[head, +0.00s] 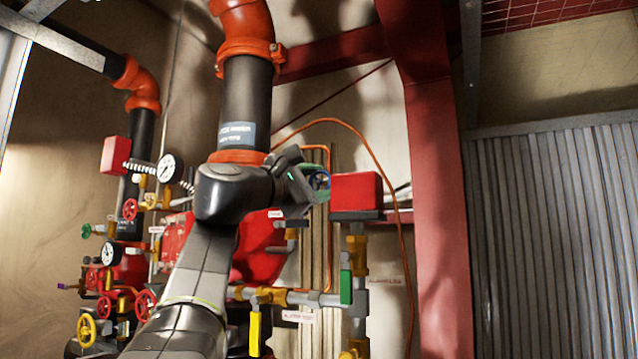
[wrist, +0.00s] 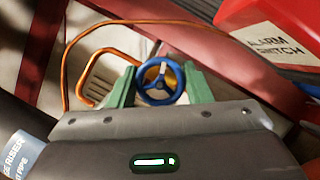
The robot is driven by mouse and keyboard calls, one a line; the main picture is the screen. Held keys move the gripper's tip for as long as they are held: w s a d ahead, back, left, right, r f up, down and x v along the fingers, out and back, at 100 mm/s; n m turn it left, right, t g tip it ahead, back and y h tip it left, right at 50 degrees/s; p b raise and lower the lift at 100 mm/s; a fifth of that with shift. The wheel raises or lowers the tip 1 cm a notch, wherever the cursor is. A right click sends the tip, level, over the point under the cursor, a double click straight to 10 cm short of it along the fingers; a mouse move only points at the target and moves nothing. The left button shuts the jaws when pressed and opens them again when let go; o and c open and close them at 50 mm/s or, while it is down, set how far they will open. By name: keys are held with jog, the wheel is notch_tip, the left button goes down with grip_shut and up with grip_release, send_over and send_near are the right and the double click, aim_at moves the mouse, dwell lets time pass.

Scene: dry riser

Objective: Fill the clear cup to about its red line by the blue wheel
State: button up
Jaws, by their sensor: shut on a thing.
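The blue wheel (wrist: 161,81) is in the upper middle of the wrist view, with a white mark on its rim and something yellow behind it. The green fingers of my gripper (wrist: 160,88) stand on its left and right sides, shut on it. In the head view the blue wheel (head: 321,181) shows as a small part beside the end of my arm, left of a red box. My gripper (head: 314,183) is there, partly hidden by my wrist. The clear cup and its red line show in neither view.
The red box (head: 356,192) stands close right of my gripper; its label in the wrist view reads "alarm switch". An orange tube (head: 378,155) arches past it. Brass valves with green (head: 346,287) and yellow (head: 254,333) levers are below. Gauges and wheels crowd the left.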

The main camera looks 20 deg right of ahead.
jog(key=o, duration=1)
jog(key=shift+a, duration=0.1)
jog(key=b+v, duration=0.4)
jog(key=v, duration=0.9)
jog(key=shift+s+a+f, duration=0.1)
jog(key=shift+s+a, duration=0.1)
jog(key=shift+a, duration=0.1)
jog(key=p+x, duration=0.4)
jog(key=x, duration=1)
jog(key=shift+a, duration=0.15)
